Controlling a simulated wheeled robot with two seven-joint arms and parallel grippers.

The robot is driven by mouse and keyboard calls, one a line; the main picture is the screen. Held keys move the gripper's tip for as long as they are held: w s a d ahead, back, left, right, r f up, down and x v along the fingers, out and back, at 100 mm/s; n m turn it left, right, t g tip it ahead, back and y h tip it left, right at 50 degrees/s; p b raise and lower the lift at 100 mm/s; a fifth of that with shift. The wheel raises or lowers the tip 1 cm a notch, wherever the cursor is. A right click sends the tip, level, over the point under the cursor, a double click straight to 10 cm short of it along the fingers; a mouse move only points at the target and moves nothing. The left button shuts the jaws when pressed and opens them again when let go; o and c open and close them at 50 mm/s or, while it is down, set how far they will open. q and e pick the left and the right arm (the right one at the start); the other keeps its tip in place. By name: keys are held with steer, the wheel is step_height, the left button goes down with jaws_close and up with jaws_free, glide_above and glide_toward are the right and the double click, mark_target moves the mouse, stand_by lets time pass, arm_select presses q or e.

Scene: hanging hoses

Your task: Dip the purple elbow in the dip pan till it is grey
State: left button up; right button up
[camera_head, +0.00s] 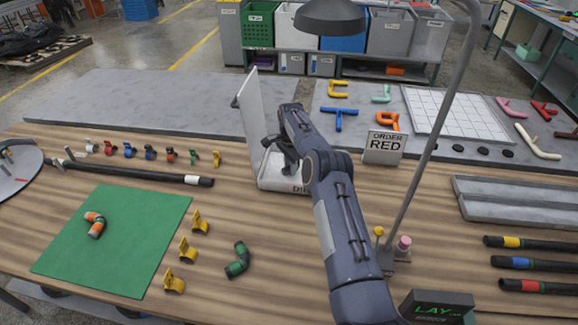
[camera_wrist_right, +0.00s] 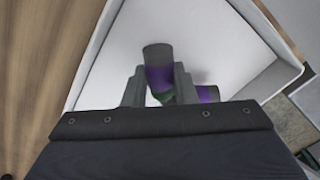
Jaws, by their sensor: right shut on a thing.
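The purple elbow (camera_wrist_right: 158,76) shows in the right wrist view, with purple bands, dark grey ends and a green part at its middle. My right gripper (camera_wrist_right: 160,88) is shut on it, one finger on each side. The elbow is over the white interior of the dip pan (camera_wrist_right: 226,40); I cannot tell whether it touches the floor. In the head view, the dip pan (camera_head: 283,185) stands at the table's middle with a tall white panel on its left. My right gripper (camera_head: 286,158) reaches into it, and the elbow is hidden there. My left gripper is not in view.
A green mat (camera_head: 115,245) holds an orange and grey elbow (camera_head: 95,225). Several yellow clips (camera_head: 188,249) and a dark green elbow (camera_head: 238,260) lie nearby. A sign reading ORDER RED (camera_head: 384,147) stands right of the pan. A lamp pole (camera_head: 428,150) rises beside my right arm.

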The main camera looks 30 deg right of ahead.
steer(key=shift+s+d+b, duration=0.45)
steer(key=shift+s+d, duration=0.85)
steer(key=shift+d, duration=0.2)
steer(key=shift+s+d+b, duration=0.4)
steer(key=shift+s+d, duration=0.85)
steer(key=shift+d, duration=0.25)
steer(key=shift+s+d, duration=0.4)
steer(key=shift+d, duration=0.05)
steer(key=shift+s+d+f+b, duration=0.15)
steer(key=shift+f+b, duration=0.05)
steer(key=shift+b, duration=0.15)
steer(key=shift+w+a+p, duration=0.45)
steer(key=shift+w+a, duration=1.2)
steer(key=shift+a, duration=0.25)
steer(key=shift+w+a+r+p, duration=0.1)
steer(key=shift+w+a+p, duration=0.1)
steer(key=shift+w+a, duration=0.25)
steer(key=shift+w+a+p, duration=0.2)
steer(key=shift+a, duration=0.3)
steer(key=shift+w+a+r+p, duration=0.1)
steer(key=shift+w+a+p, duration=0.35)
steer(key=shift+w+a, duration=0.55)
steer(key=shift+s+d, duration=0.1)
